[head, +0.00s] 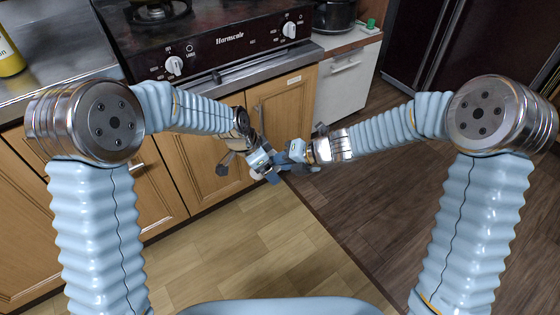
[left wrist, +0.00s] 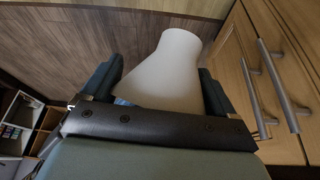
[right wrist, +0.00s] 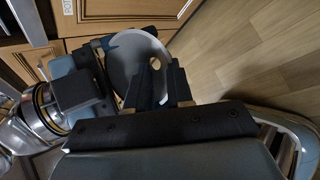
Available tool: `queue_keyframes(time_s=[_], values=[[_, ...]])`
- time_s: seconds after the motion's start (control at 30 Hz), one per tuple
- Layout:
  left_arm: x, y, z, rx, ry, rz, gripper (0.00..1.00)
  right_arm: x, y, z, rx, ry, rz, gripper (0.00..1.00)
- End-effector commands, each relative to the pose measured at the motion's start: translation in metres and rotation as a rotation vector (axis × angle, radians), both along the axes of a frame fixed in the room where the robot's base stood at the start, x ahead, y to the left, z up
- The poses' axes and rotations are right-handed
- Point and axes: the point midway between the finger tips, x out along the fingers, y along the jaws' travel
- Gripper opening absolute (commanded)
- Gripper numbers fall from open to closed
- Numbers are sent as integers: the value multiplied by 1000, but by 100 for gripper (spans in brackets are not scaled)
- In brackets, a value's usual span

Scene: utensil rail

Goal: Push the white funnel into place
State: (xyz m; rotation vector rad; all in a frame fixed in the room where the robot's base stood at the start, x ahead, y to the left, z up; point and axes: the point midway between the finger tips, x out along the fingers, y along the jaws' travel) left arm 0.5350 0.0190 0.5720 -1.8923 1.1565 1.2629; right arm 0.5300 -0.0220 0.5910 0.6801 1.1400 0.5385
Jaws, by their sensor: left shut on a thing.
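The white funnel (left wrist: 168,72) lies between the two spread fingers of my left gripper (left wrist: 157,88), which is shut on it. In the right wrist view the funnel (right wrist: 124,62) shows as a pale rounded rim just beyond the fingers of my right gripper (right wrist: 160,82). These dark fingers are close together, with a small gap, and overlap the funnel; I cannot tell whether they touch it. In the head view my left gripper (head: 262,168) and right gripper (head: 292,160) meet in front of the cupboards, and the funnel is hard to make out between them.
A stove (head: 215,45) with knobs stands behind, above wooden cupboards (head: 190,165) with metal handles. A white drawer unit (head: 345,85) stands to the right of them. A yellow bottle (head: 8,55) is at the far left on the counter. The floor (head: 265,250) below is clear.

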Motion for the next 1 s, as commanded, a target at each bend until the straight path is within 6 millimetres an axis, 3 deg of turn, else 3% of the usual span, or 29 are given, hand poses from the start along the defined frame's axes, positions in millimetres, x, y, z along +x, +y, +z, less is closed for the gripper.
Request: queue_keyframes(time_s=[0.07, 0.3, 0.33, 0.4, 0.77, 0.87, 1.0], values=[[-1, -2, -1, -1, 2, -3, 55, -1, 4, 3, 8, -3, 9, 0], [-2, -3, -2, -1, 3, -6, 54, -2, 8, 5, 14, -6, 17, 0], [-2, -3, -2, 0, 3, -7, 91, -2, 8, 5, 14, -6, 18, 0], [-2, -4, -2, -1, 4, -7, 100, -2, 8, 6, 15, -6, 19, 0], [-3, -3, 1, -2, 4, -8, 100, -2, 8, 6, 14, -7, 17, 0], [-4, 0, 12, -3, 2, -8, 100, -2, 7, 6, 13, -7, 15, 0], [-9, 11, 40, -4, -3, -6, 100, -1, 5, 4, 10, -5, 11, 0]])
